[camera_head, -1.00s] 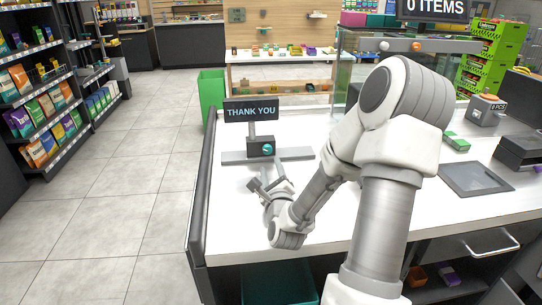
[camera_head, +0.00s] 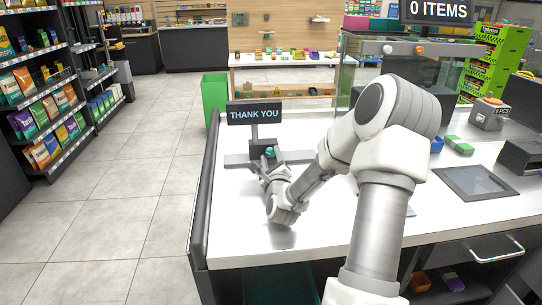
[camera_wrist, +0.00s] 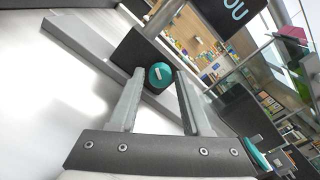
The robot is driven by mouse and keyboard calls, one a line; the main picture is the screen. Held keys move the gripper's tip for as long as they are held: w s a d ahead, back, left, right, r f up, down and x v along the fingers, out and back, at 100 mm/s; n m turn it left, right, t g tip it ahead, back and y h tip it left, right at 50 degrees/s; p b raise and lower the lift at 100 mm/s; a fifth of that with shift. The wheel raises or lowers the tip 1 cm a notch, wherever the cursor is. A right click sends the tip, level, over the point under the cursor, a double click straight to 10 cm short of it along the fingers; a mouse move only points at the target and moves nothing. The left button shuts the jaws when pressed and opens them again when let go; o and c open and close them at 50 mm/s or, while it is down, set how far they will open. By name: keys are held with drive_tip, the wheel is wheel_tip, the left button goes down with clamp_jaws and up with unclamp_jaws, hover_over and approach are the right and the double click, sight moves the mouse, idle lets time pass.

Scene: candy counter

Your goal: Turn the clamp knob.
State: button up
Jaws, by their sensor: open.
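The clamp knob (camera_wrist: 160,75) is a round teal knob with a pale mark, on a dark block (camera_wrist: 140,50) below the "THANK YOU" sign (camera_head: 254,113). In the head view the knob (camera_head: 270,152) shows just beyond my gripper (camera_head: 268,163). In the wrist view my gripper (camera_wrist: 153,88) is open, with one finger on each side of the knob near the fingertips. I cannot tell whether either finger touches it. The grey base bar (camera_head: 236,160) runs along the counter under the block.
The white counter (camera_head: 236,215) is clear to the left of my arm. A grey tablet-like panel (camera_head: 473,182), green boxes (camera_head: 458,145) and a grey device (camera_head: 488,114) are at the right. A green bin (camera_head: 214,98) stands beyond the counter. The counter's dark edge is at the left.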

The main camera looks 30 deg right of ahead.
drive_tip(key=shift+c, duration=0.2)
drive_tip(key=c, duration=0.6)
drive_tip(key=shift+m, duration=1.7)
drive_tip(key=m, duration=0.2)
drive_tip(key=shift+s+m, duration=0.1)
drive_tip(key=shift+m, duration=0.6)
drive_tip(key=m, duration=0.3)
drive_tip(key=shift+p, duration=0.35)
drive_tip(key=shift+m, duration=0.3)
